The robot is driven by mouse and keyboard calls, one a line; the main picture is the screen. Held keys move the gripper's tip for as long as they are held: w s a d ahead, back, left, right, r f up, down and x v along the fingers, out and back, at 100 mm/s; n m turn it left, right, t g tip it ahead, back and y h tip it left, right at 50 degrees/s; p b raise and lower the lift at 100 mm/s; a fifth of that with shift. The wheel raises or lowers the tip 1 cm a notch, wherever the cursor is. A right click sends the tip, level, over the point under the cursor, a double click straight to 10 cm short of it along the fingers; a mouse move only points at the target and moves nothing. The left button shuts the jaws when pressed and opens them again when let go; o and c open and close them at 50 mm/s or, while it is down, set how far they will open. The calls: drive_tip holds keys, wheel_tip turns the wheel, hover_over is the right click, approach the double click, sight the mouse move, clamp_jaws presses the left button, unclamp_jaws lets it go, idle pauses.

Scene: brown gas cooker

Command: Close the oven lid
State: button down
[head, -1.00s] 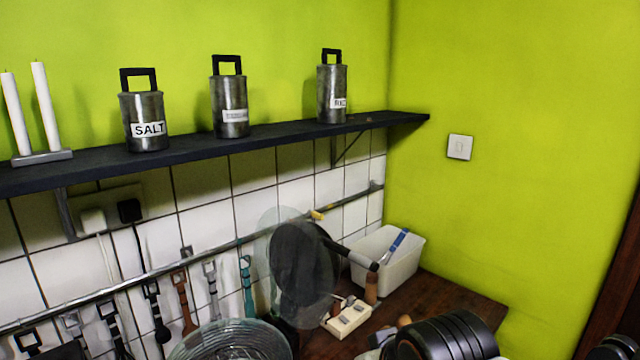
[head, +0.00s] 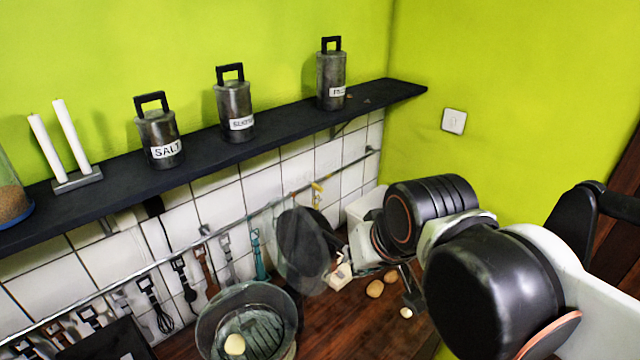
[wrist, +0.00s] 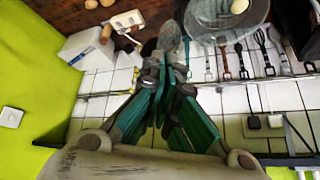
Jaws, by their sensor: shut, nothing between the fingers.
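No oven and no oven lid can be made out for sure in either view. A dark flat panel (head: 105,340) stands at the lower left of the head view, cut off by the frame; I cannot tell whether it belongs to the cooker. My gripper (wrist: 170,60) shows in the wrist view with its teal fingers together and nothing between them. It points towards the worktop and tiled wall. In the head view my arm reaches in from the right, and its finger end is hard to make out.
A glass bowl (head: 247,318) with a pale round item stands on the wooden worktop (head: 350,325). Utensils hang from a rail (head: 230,229) on the tiles. A dark shelf (head: 270,137) holds labelled tins and candles. A white box (wrist: 88,50) stands in the corner.

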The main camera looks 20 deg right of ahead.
drive_tip(key=w+d+r+m+g, duration=0.2)
drive_tip(key=w+r+m+g, duration=0.35)
drive_tip(key=w, duration=0.85)
drive_tip(key=m+g+y+p, duration=0.1)
drive_tip(key=m+p, duration=0.2)
drive_tip(key=m, duration=0.5)
hover_over(319, 225)
drive_tip(key=f, duration=1)
drive_tip(key=shift+d+f, duration=0.15)
drive_tip(key=shift+d, duration=0.1)
drive_tip(key=shift+w+a+f, duration=0.1)
drive_tip(key=shift+f, duration=0.05)
drive_tip(key=shift+a, duration=0.1)
